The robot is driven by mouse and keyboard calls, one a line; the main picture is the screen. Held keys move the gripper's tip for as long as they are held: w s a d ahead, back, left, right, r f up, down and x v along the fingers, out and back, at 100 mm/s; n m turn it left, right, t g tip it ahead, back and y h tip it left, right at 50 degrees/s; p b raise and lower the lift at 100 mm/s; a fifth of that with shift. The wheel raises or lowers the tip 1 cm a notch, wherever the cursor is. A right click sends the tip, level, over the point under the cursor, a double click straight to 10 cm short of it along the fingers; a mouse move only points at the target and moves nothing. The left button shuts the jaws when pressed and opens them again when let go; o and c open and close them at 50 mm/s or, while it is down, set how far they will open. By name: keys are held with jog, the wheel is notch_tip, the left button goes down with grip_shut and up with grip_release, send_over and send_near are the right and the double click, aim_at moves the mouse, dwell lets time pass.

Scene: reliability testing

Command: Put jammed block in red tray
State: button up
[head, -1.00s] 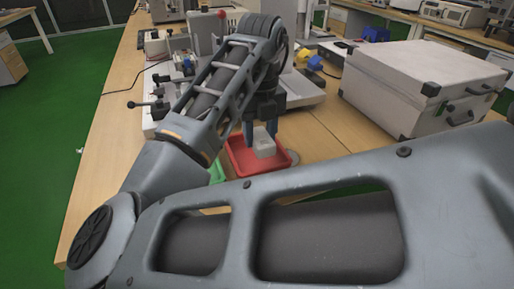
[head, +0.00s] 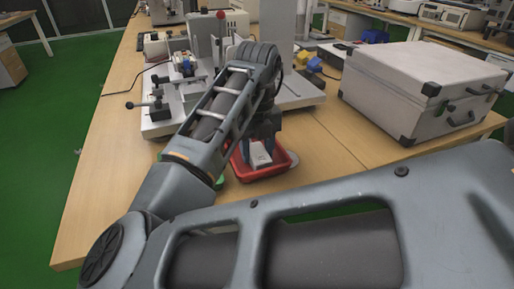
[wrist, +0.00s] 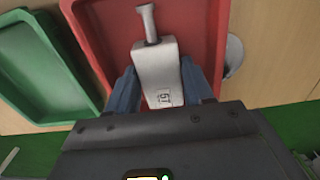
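The jammed block (wrist: 160,75) is a light grey block marked 57, with a thin rod sticking out of its far end. It also shows in the head view (head: 258,155), low inside the red tray (head: 277,172). The red tray fills the top middle of the wrist view (wrist: 93,45). My gripper (wrist: 161,78) has its two blue fingers against the block's two sides, and it also shows in the head view (head: 258,148). Whether the block's underside touches the tray floor is hidden.
A green tray (wrist: 38,65) lies left of the red tray. A round grey disc (wrist: 234,55) is by the red tray's right edge. A large grey case (head: 420,90) stands at the right. A white test machine (head: 165,105) stands behind and left. Bare wood lies right of the tray.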

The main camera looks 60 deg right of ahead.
jog(key=o, duration=0.3)
jog(key=shift+o, duration=0.2)
